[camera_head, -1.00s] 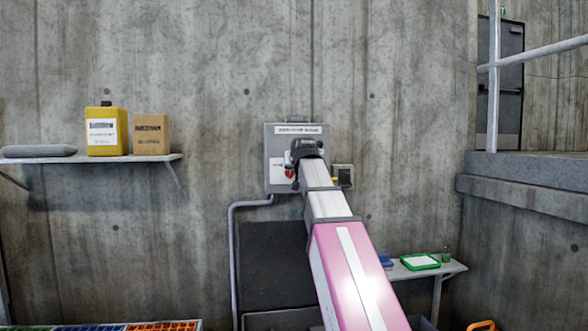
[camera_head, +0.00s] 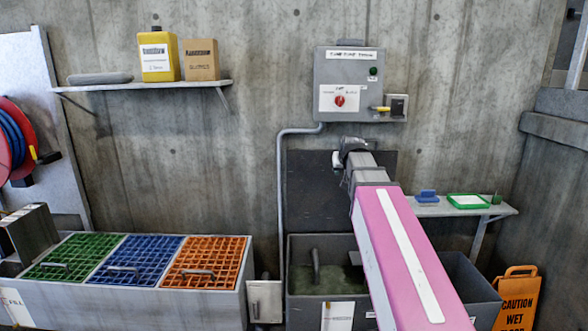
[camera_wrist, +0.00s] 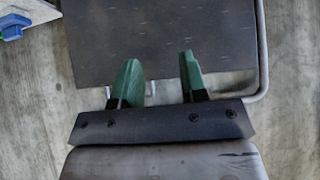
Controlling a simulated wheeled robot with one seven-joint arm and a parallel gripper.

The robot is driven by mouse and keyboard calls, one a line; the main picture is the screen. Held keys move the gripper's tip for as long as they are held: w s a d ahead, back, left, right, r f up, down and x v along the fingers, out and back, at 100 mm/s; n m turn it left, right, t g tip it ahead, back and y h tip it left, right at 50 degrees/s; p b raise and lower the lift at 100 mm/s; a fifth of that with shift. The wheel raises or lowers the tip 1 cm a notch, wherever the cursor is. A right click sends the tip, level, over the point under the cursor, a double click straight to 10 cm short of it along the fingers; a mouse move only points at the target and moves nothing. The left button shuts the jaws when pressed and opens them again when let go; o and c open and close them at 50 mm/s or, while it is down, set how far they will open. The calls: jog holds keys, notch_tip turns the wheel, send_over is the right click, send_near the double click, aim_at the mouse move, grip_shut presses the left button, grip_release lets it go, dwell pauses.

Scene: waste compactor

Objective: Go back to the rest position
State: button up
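My gripper shows in the wrist view (camera_wrist: 158,82), its two green fingers apart with nothing between them. In the head view my arm reaches up from the lower right, and its end is in front of the dark panel, below the grey control box (camera_head: 348,85); the fingers are hidden there. The control box has a red knob (camera_head: 340,101) on a white label and a dark green button (camera_head: 373,71). The gripper is apart from the box.
A grey tank (camera_head: 300,268) with murky liquid stands below my arm. Left is a bin with green, blue and orange grates (camera_head: 205,262). A shelf (camera_head: 215,84) holds a yellow jug (camera_head: 158,58) and box. A wet-floor sign (camera_head: 517,300) stands right.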

jog(key=s+f+g, duration=0.3)
jog(key=s+f, duration=0.5)
jog(key=f, duration=0.4)
jog(key=s+f+g, duration=0.2)
jog(key=s+f, duration=0.6)
jog(key=f, duration=0.4)
jog(key=s+f+g, duration=0.3)
jog(key=s+f, duration=0.5)
jog(key=f, duration=0.3)
jog(key=shift+f+g, duration=0.3)
jog(key=shift+f, duration=0.1)
